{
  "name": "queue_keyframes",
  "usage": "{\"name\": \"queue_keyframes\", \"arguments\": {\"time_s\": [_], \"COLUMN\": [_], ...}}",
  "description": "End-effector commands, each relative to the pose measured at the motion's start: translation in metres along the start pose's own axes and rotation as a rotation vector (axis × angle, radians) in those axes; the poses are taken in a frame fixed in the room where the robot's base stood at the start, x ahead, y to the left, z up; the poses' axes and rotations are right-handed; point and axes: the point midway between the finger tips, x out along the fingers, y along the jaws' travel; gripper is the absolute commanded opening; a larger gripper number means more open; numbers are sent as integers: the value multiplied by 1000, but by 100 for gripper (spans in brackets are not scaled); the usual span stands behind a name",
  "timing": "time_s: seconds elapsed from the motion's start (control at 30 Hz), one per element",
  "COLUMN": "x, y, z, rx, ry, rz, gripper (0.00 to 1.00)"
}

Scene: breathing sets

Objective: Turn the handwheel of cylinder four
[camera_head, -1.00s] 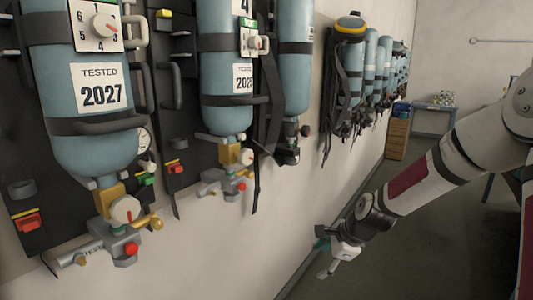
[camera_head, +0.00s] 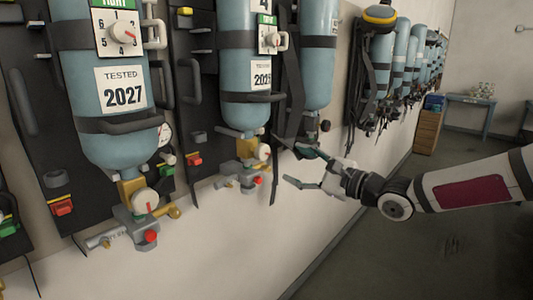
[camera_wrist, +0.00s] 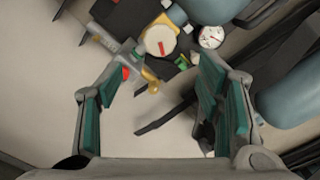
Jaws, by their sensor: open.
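The middle blue cylinder (camera_head: 245,75) hangs on the wall; a "4" shows on its label in the earlier head view, while now the label top is cut off. Its white handwheel (camera_head: 263,152) with a red mark sits at the valve below the cylinder. A white handwheel with a red line (camera_wrist: 160,41), apparently the same one, shows in the wrist view beyond my fingertips, above the middle. My gripper (camera_head: 298,165) is open and empty, to the right of that valve and apart from it. Its two green-padded fingers (camera_wrist: 155,88) are spread in the wrist view.
A nearer cylinder marked 2027 (camera_head: 105,95) with its own handwheel (camera_head: 145,202) is at left. Another cylinder (camera_head: 318,55) with dark straps hangs just above my gripper. A gauge (camera_wrist: 211,36) sits beside the handwheel. Floor space at right is clear.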

Motion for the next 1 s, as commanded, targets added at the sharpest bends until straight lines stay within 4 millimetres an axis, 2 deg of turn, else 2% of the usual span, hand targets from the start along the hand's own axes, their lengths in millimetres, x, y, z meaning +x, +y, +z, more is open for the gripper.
{"name": "queue_keyframes", "arguments": {"time_s": [0.4, 0.6, 0.8, 1.0], "x": [75, 104, 120, 123], "y": [0, 0, 0, 0], "z": [0, -1, -1, -2], "rx": [-3, -2, -1, -1], "ry": [0, 2, 3, 4], "rz": [1, 0, 0, -1], "gripper": [60, 60, 60, 60]}}
